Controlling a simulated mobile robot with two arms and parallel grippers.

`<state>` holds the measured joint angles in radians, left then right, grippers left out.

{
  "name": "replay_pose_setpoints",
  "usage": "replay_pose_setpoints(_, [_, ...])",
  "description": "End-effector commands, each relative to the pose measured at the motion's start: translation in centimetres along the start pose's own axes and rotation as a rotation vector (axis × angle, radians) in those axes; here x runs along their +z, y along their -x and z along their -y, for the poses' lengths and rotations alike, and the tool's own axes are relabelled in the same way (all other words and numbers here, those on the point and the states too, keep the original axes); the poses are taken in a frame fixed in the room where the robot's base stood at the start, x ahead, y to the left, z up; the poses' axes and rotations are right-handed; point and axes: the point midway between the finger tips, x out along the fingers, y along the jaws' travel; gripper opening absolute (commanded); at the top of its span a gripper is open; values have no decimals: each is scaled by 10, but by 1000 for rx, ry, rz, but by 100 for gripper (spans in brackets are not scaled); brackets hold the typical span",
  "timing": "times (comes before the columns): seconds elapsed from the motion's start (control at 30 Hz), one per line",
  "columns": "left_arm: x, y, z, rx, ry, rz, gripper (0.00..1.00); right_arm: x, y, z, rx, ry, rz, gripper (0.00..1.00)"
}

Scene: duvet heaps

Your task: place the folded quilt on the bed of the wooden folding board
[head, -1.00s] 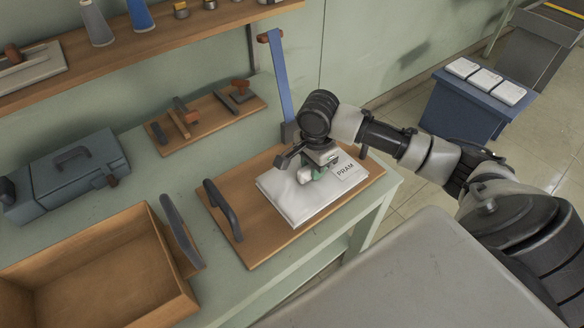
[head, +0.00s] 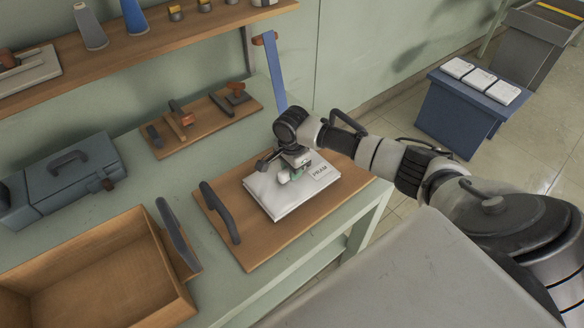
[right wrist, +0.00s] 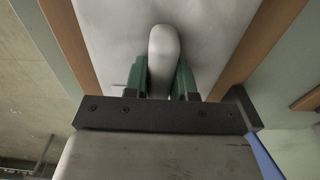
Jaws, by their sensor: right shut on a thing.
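The folded quilt (head: 290,198) is a flat white stack with a label reading PRAM. It lies over the bed of the wooden folding board (head: 250,252), with bare wood showing around it. I cannot tell whether its underside rests on the wood or hangs just above it. My right gripper (head: 294,172) points down at the quilt's top. In the right wrist view its green fingers (right wrist: 163,80) are shut on a raised ridge of the quilt (right wrist: 205,30), with wood on both sides. My left gripper is not in view.
The board has a dark handle at left (head: 220,212). A wooden box (head: 90,235) and a blue-grey case (head: 72,175) stand to the left on the green table (head: 165,190). A tool board (head: 205,120) lies behind. A blue stand (head: 460,115) holds white packs at right.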

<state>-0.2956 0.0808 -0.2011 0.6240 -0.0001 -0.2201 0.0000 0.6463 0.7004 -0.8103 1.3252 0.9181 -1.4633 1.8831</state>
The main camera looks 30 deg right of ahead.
Motion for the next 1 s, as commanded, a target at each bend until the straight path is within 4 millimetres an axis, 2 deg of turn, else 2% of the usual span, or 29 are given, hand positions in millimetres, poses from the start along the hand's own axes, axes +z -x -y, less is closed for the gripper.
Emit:
replay_pose_setpoints(0.2, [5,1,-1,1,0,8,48,0,-2,0,0,0,0,0])
replay_pose_setpoints(0.23, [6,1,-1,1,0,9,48,0,-2,0,0,0,0,30])
replay_pose_setpoints(0.37, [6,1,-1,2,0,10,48,0,-2,0,0,0,0,50])
replay_pose_setpoints(0.63, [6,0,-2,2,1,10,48,0,-1,0,0,0,0,51])
replay_pose_setpoints(0.73, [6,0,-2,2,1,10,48,0,5,0,-1,0,1,51])
replay_pose_setpoints(0.87, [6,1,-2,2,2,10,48,0,24,1,-3,0,1,51])
replay_pose_setpoints(1.0, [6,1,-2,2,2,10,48,0,55,1,-5,1,1,51])
